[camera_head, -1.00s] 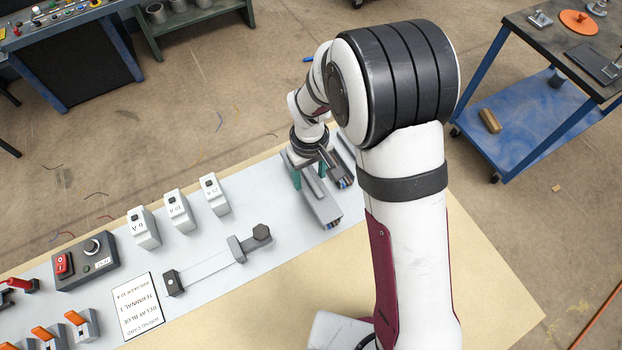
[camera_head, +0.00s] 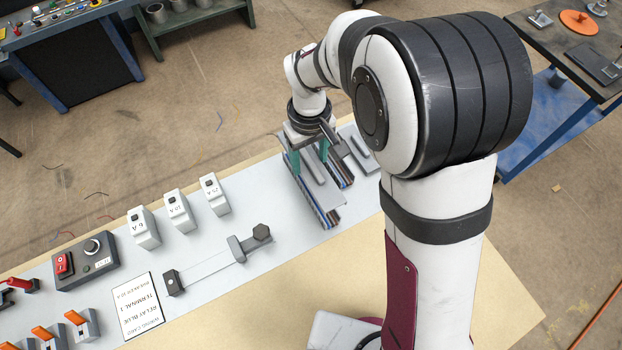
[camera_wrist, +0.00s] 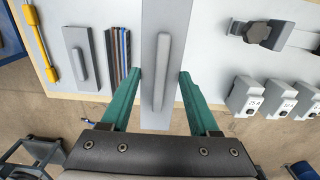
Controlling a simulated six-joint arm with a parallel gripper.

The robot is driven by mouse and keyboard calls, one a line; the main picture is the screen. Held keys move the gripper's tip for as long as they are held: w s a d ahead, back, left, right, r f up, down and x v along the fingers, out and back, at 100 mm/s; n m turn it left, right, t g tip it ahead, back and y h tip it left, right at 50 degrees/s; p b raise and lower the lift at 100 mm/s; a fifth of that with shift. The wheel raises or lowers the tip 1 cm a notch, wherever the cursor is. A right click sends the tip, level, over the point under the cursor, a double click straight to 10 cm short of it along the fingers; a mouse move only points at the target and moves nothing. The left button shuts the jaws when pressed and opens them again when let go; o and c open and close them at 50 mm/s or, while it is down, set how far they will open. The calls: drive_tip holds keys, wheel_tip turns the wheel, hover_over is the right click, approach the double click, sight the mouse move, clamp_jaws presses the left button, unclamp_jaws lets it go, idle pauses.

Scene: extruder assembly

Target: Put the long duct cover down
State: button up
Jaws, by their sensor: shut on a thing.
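The long duct cover (camera_head: 327,196) is a flat grey plate with a raised grip bar. My gripper (camera_head: 309,160) is shut on it, with one teal finger on each side. In the wrist view my gripper (camera_wrist: 161,78) holds the cover (camera_wrist: 150,40) lengthwise between its fingertips. The cover appears raised above the long duct (camera_head: 318,209), whose coloured wires show along the cover's left edge in the head view. In the wrist view the cover hides that duct.
A second duct with exposed wires (camera_wrist: 118,50) lies beside the held cover. A shorter grey cover (camera_wrist: 75,60) rests on the panel beyond it. A yellow tool (camera_wrist: 40,45) lies near the edge. Breakers (camera_head: 178,212) and a clamp bar (camera_head: 212,262) stand on the other side.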

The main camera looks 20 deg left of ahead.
sight(328, 184)
drive_tip(key=s+d, duration=0.2)
drive_tip(key=d, duration=0.1)
drive_tip(key=s+d+r, duration=0.1)
drive_tip(key=shift+d, duration=0.35)
drive_tip(key=s+a+f, duration=0.1)
drive_tip(key=a+f, duration=0.1)
drive_tip(key=a, duration=0.1)
drive_tip(key=a+f, duration=0.2)
drive_tip(key=a, duration=0.1)
drive_tip(key=s+a+f, duration=0.1)
drive_tip(key=a+f, duration=0.1)
drive_tip(key=a, duration=0.2)
drive_tip(key=shift+s+f, duration=0.1)
drive_tip(key=shift+s, duration=0.25)
wheel_tip(328, 184, down, 4)
drive_tip(key=shift+a+f, duration=0.1)
drive_tip(key=shift+a, duration=0.05)
drive_tip(key=shift+f, duration=0.15)
drive_tip(key=o, duration=1.4)
